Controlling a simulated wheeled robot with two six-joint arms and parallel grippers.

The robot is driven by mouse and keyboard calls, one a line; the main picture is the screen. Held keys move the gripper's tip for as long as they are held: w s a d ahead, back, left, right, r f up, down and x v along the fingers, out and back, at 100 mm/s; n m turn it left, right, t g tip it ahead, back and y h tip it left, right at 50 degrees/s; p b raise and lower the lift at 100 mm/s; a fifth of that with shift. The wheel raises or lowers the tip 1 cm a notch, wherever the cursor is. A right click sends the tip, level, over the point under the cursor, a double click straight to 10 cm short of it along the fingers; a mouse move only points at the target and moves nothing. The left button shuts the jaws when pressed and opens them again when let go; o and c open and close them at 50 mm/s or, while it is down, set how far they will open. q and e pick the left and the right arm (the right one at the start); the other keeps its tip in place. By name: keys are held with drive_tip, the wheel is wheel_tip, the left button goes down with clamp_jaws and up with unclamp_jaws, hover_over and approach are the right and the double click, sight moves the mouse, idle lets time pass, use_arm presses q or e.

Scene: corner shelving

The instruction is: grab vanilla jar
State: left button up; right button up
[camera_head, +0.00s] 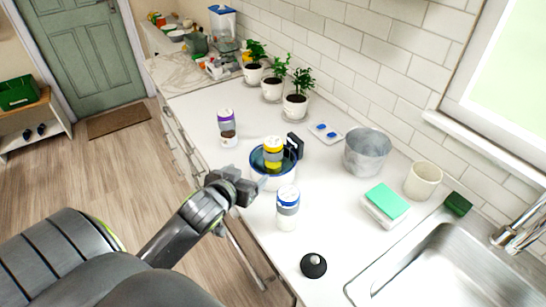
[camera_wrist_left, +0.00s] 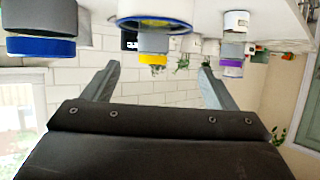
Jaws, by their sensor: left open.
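Three jars with grey bands stand along the white counter, and I cannot read which is vanilla. One has a purple lid (camera_head: 228,127), one a yellow lid (camera_head: 273,152), one a blue lid (camera_head: 287,208). The yellow-lidded jar stands in a blue-and-white bowl (camera_head: 262,183). My left gripper (camera_head: 258,187) is open and empty just in front of the bowl, left of the blue-lidded jar. The left wrist view is upside down: the yellow lid (camera_wrist_left: 153,59) shows between the fingers, the blue lid (camera_wrist_left: 40,47) at left, the purple lid (camera_wrist_left: 231,67) at right.
Potted plants (camera_head: 296,103) line the tiled wall. A black object (camera_head: 295,144) stands behind the bowl. A metal bucket (camera_head: 367,153), a cream cup (camera_head: 423,181), a green sponge (camera_head: 388,200) and the sink (camera_head: 440,265) are to the right. A black knob-like object (camera_head: 313,265) lies near the front edge.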

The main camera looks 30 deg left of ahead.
sight(268, 155)
use_arm(q)
drive_tip(key=p+x, duration=0.1)
drive_tip(key=x, duration=0.6)
drive_tip(key=r+p+x, duration=0.1)
drive_tip(key=x, duration=0.3)
drive_tip(key=shift+w+d+r+p, duration=0.15)
drive_tip(key=shift+w+p, duration=0.1)
drive_tip(key=shift+p, duration=0.05)
drive_tip(key=shift+w+f, duration=0.35)
drive_tip(key=shift+w, duration=0.25)
drive_tip(key=shift+w+f+p, duration=0.1)
drive_tip(key=shift+w+p, duration=0.3)
drive_tip(key=shift+p, duration=0.05)
drive_tip(key=x, duration=0.1)
drive_tip(key=p+x, duration=0.1)
drive_tip(key=shift+w+d+f, duration=0.15)
drive_tip(key=shift+w+f, duration=0.1)
drive_tip(key=shift+f, duration=0.05)
drive_tip(key=shift+x, duration=0.8)
drive_tip(key=shift+f, duration=0.1)
